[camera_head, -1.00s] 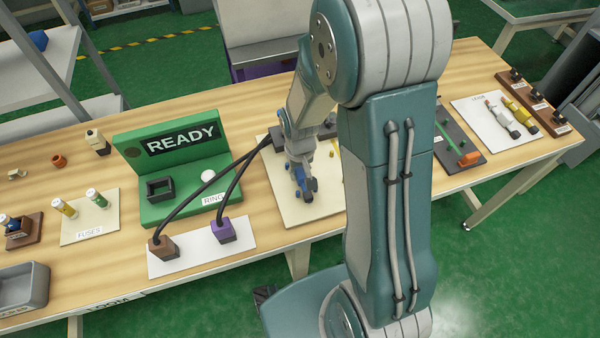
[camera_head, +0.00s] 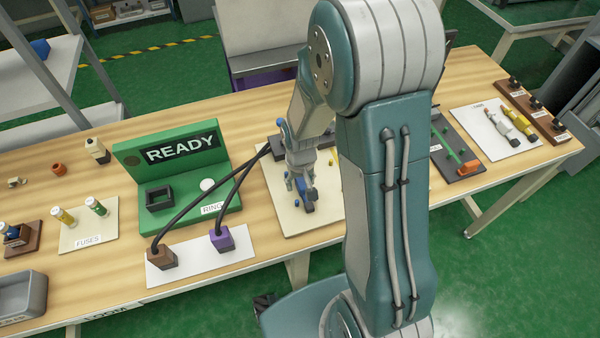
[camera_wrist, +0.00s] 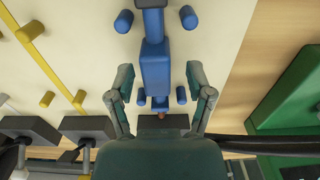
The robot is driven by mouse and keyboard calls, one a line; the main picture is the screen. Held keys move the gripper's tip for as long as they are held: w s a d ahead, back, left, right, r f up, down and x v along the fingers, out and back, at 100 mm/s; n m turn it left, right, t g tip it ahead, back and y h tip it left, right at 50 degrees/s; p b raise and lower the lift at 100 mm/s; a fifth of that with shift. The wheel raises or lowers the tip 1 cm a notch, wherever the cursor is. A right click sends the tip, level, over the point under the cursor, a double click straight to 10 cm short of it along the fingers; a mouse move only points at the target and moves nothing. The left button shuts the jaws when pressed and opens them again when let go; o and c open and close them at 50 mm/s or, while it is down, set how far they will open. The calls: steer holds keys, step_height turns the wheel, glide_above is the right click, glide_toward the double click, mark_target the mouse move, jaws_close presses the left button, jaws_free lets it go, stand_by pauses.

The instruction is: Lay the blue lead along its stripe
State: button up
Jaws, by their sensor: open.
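The blue lead shows in the wrist view as a thick blue body (camera_wrist: 155,65) running from the top edge down between my fingers. Blue pegs (camera_wrist: 124,20) stand in pairs on either side of its line on the cream board (camera_wrist: 215,60). Its narrow lower end points at a dark block (camera_wrist: 160,124). My gripper (camera_wrist: 162,98) is open, with one finger on each side of the lead, and no clear contact shows. In the head view my gripper (camera_head: 301,180) is low over the board, with blue (camera_head: 308,204) at its fingers. The blue stripe is not clearly seen.
The green READY stand (camera_head: 185,165) is close left of the board, with black cables running past to a purple block (camera_head: 222,238) and a brown block (camera_head: 161,257). My arm hides the board's right part.

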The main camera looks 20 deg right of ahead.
step_height(320, 180, up, 12)
step_height(320, 180, up, 9)
steer(key=t, duration=0.3)
glide_above(300, 182)
steer(key=s, duration=0.5)
steer(key=s+r+t, duration=0.2)
steer(key=s+r, duration=0.4)
steer(key=s, duration=0.3)
steer(key=shift+r+t, duration=0.3)
steer(key=shift+r, duration=0.1)
